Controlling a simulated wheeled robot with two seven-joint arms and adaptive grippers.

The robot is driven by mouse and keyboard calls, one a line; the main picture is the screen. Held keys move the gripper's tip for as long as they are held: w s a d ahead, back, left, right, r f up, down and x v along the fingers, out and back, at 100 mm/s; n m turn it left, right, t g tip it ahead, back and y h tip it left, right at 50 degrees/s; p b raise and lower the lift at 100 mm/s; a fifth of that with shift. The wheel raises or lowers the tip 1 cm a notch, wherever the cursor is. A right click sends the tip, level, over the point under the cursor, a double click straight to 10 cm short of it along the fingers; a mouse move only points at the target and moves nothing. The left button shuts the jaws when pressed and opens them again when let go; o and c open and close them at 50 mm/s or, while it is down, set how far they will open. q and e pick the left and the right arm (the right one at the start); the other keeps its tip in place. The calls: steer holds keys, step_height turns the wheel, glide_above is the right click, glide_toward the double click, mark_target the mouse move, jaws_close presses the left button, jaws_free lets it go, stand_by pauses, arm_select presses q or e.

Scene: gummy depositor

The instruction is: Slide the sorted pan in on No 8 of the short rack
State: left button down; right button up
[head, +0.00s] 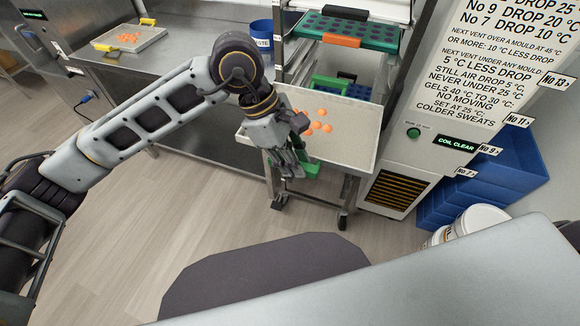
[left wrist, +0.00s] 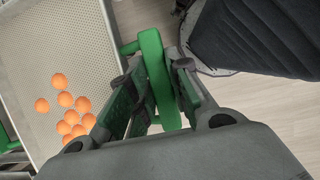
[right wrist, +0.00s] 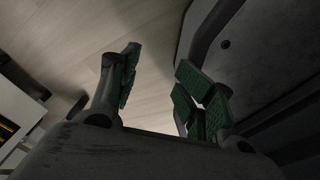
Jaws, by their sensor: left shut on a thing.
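The perforated pan (head: 352,140) carries several orange gummies (head: 318,122) grouped toward its left side in the head view. My left gripper (head: 292,168) is shut on its green handle (left wrist: 157,75) at the near edge. The gummies also show in the left wrist view (left wrist: 75,105). The pan's far edge is at the front of the short rack (head: 280,70); I cannot tell whether it is on a runner. My right gripper (right wrist: 160,95) has its fingers apart with nothing between them, over the floor.
A green mould with an orange handle (head: 341,41) is higher in the rack, and a blue piece (head: 357,91) sits below it. Another tray of orange pieces (head: 110,47) and a blue waste bin (head: 261,31) stand on the bench. A signed cabinet (head: 428,130) borders the rack's right.

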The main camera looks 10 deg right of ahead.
mark_target(314, 145)
arm_select(q)
steer(key=w+d+b, duration=0.1)
steer(key=w, duration=0.1)
steer(key=w+d+b, duration=0.1)
steer(key=w+d, duration=0.1)
steer(key=shift+w, duration=0.1)
steer(key=shift+w+d+b, duration=0.2)
steer(key=shift+w+d, duration=0.4)
steer(key=shift+w, duration=0.25)
steer(key=shift+w+d+b, duration=0.15)
steer(key=shift+w+d, duration=0.4)
steer(key=shift+w, duration=0.3)
arm_select(e)
steer(key=d+f, duration=0.2)
steer(key=d, duration=0.1)
steer(key=shift+w+d+f, duration=0.1)
steer(key=shift+d+f, duration=0.05)
steer(key=shift+f, duration=0.25)
arm_select(q)
steer(key=shift+w, duration=0.1)
